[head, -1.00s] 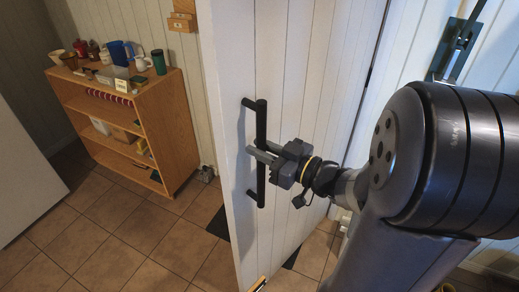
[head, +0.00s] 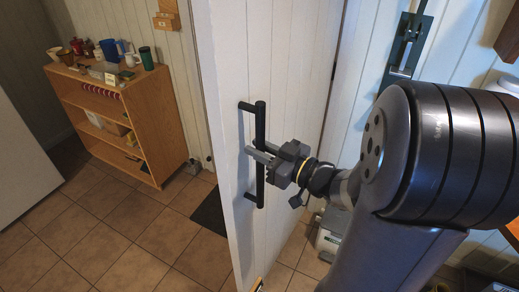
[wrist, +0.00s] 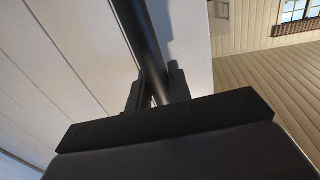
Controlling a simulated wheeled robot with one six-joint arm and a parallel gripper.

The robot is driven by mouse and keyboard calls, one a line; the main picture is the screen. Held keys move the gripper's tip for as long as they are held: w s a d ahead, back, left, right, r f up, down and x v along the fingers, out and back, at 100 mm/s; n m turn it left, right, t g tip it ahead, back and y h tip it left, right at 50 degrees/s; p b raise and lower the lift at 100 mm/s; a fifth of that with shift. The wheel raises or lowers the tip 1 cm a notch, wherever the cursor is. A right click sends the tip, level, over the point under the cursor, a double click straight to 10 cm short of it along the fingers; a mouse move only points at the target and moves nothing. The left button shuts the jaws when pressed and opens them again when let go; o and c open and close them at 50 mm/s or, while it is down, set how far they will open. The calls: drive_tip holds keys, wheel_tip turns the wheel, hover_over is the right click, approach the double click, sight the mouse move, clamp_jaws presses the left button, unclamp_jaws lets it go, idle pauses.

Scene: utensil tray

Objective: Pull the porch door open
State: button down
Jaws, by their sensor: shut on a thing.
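The white panelled porch door (head: 290,100) stands partly open, its near edge towards the left in the head view. A black vertical bar handle (head: 260,125) is mounted on its face by two short posts. My gripper (head: 259,156) is shut around the middle of the bar, with its fingers on either side of it. In the wrist view the bar (wrist: 145,40) runs down between the two fingers (wrist: 155,92). The tips are partly hidden behind the bar and my gripper's body.
A wooden shelf (head: 150,115) with cups and books stands left, beyond the door edge. A dark mat (head: 211,212) lies on the tiled floor (head: 120,240) by the door. A grey-white object (head: 332,236) sits on the floor right of the door. Open floor lies at left.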

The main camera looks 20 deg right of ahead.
idle(0.3)
drive_tip(key=c, duration=1.3)
unclamp_jaws()
drive_tip(key=shift+c, duration=0.2)
drive_tip(key=b+v, duration=0.1)
drive_tip(key=v, duration=0.9)
drive_tip(key=shift+s+d, duration=0.2)
drive_tip(key=shift+s, duration=0.1)
drive_tip(key=p+x, duration=0.1)
drive_tip(key=x, duration=1)
